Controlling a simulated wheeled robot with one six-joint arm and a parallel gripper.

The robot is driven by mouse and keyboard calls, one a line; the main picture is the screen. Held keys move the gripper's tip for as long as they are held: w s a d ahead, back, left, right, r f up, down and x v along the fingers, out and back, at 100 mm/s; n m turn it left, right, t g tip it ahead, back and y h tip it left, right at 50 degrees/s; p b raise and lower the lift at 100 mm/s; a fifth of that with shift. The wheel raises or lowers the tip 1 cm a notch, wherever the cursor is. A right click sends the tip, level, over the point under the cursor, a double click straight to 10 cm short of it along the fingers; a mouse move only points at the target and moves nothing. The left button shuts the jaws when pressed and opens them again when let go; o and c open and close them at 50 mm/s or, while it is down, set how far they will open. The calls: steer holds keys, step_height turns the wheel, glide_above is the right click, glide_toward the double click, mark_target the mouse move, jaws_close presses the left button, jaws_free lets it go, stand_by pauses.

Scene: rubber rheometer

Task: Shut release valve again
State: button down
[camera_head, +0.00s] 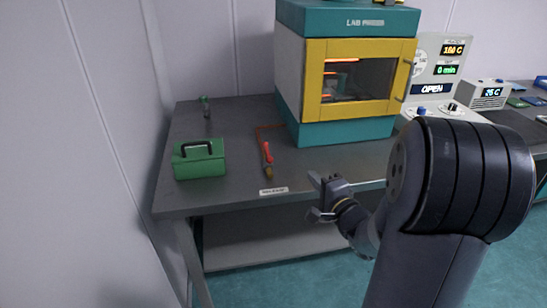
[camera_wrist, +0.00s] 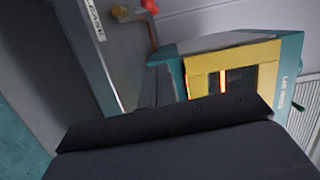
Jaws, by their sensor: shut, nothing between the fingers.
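The release valve (camera_head: 267,153) is at the front of the bench, left of the lab press. It has a red lever over a brass-coloured body, and the lever points away from the bench's front edge. A red pipe runs from it back towards the press. Part of the valve shows at the top of the wrist view (camera_wrist: 148,6), cut off by the frame. My gripper (camera_head: 324,197) is shut and empty, in front of the bench edge, to the right of and apart from the valve. A white label (camera_head: 273,190) is on the bench edge below the valve.
The teal and yellow lab press (camera_head: 357,85) stands behind, its yellow front closed. A green case (camera_head: 199,160) with a black handle sits left of the valve. A control panel reading OPEN (camera_head: 432,89) stands right. The bench top between case and valve is clear.

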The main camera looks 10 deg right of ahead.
mark_target(267, 155)
steer(key=shift+w+a+y, duration=0.2)
steer(key=shift+w+y, duration=0.1)
steer(key=shift+y, duration=0.1)
steer(key=x, duration=1)
steer(key=shift+r, duration=0.1)
steer(key=a, duration=0.2)
steer(key=shift+a, duration=1)
steer(key=shift+a+b, duration=0.15)
steer(key=shift+b, duration=0.35)
